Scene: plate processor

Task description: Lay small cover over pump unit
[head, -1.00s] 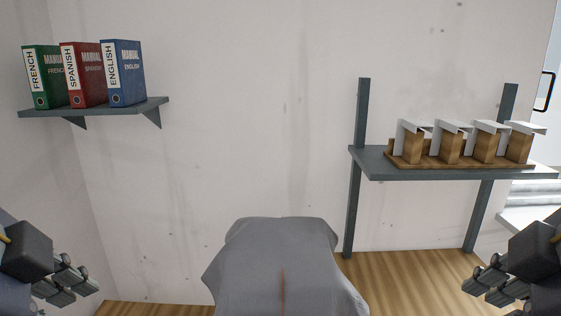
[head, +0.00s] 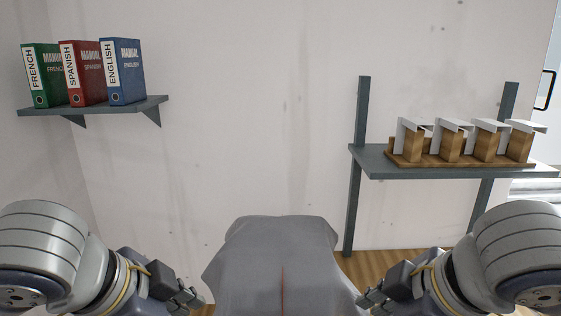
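A grey cloth cover (head: 268,262) hangs in folds over something at the bottom centre of the head view, with a thin red line down its front. What lies under it is hidden, so I cannot see the pump unit itself. My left gripper (head: 187,299) is just left of the cover, low in the picture. My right gripper (head: 371,299) is just right of it, near its lower right edge. I see no cloth held in either gripper. The fingers are small and seen edge-on, so their opening is unclear. The cover's lower part is cut off by the frame.
A wall shelf (head: 95,110) at upper left holds green, red and blue manuals (head: 122,72). A grey rack shelf (head: 450,173) at right carries a wooden holder (head: 460,161) with several white-topped blocks. The wall behind is bare; wooden floor (head: 400,262) shows below.

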